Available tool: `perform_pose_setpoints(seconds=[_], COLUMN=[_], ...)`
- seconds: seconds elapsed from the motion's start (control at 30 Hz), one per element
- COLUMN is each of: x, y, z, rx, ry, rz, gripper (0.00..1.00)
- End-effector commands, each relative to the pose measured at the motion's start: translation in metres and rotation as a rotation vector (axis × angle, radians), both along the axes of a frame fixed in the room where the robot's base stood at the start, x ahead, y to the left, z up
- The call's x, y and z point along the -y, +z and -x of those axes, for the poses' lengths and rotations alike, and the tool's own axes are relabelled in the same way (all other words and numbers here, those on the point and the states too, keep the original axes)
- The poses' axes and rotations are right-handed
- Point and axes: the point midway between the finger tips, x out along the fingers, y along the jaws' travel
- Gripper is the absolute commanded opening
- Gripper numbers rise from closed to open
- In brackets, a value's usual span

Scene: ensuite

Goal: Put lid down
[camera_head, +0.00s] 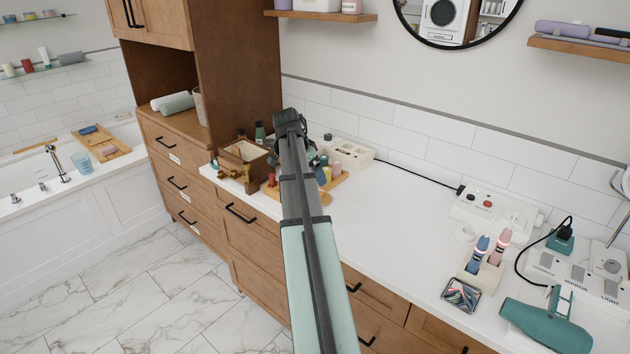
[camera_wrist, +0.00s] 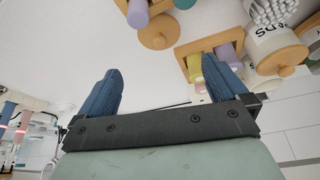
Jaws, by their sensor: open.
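My gripper (camera_wrist: 163,84) shows in the wrist view with its two blue fingers spread wide and nothing between them. A round tan wooden disc with a small knob, which looks like the lid (camera_wrist: 159,32), lies on the white counter beyond the fingertips, apart from them. In the head view a tan round edge, likely the same lid (camera_head: 325,198), shows beside my arm near the counter's front. In that view my arm hides most of my gripper and part of the items around it.
A wooden tray (camera_wrist: 188,66) holds colored bottles near the right finger. A white jar (camera_wrist: 268,46) stands beyond it. In the head view a wooden box (camera_head: 243,160) stands left of my arm.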

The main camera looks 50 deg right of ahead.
Motion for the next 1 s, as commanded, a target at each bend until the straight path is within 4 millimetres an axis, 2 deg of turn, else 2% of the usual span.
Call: perform_pose_setpoints(seconds=[0.1, 0.23, 0.87, 1.0], x=[-0.004, -0.006, -0.007, -0.015], y=[0.011, 0.017, 0.018, 0.019], z=[-0.001, -0.001, -0.002, -0.012], rx=[0.0, 0.0, -0.001, -0.015], ry=[0.0, 0.0, 0.0, 0.014], rz=[0.0, 0.0, 0.0, -0.021], gripper=[1.0, 1.0, 1.0, 1.0])
